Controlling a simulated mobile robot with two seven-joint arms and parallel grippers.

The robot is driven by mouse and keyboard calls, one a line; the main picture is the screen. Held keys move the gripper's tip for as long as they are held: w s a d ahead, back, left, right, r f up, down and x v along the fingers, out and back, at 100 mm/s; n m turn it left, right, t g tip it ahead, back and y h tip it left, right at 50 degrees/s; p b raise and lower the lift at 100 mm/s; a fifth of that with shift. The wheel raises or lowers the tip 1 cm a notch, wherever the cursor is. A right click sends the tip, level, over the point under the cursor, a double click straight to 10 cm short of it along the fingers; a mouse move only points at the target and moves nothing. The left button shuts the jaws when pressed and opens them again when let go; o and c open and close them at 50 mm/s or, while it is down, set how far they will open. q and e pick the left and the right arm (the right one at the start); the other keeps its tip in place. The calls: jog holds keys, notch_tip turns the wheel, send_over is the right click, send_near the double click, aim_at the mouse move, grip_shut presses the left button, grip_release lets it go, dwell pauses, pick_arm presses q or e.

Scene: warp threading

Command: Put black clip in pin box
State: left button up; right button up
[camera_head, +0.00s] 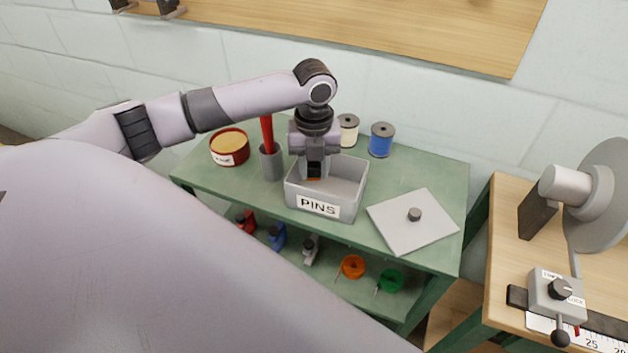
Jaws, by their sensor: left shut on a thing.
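The pin box (350,203) is a grey open tray with a "PINS" label on its front, standing on the green table. My left gripper (313,176) points down over the left part of the box, with its fingertips inside the walls. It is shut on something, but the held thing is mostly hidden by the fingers. A small orange-brown bit shows at the tips. I cannot make out the black clip apart from the dark gripper. My right gripper is not in view.
The box's grey lid (412,222) with a knob lies to its right. A grey cup (271,163) with a red tool and a red-brown tin (229,148) stand left. White (348,130) and blue (381,140) spools stand behind. A lower shelf holds several small coloured items.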

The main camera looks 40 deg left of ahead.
aim_at(314, 180)
pick_arm(q)
jog(key=shift+f, duration=2.25)
jog(key=shift+f, duration=0.15)
jog(key=o, duration=0.7)
jog(key=shift+o, duration=0.2)
notch_tip(314, 180, up, 12)
jog(key=shift+r, duration=0.2)
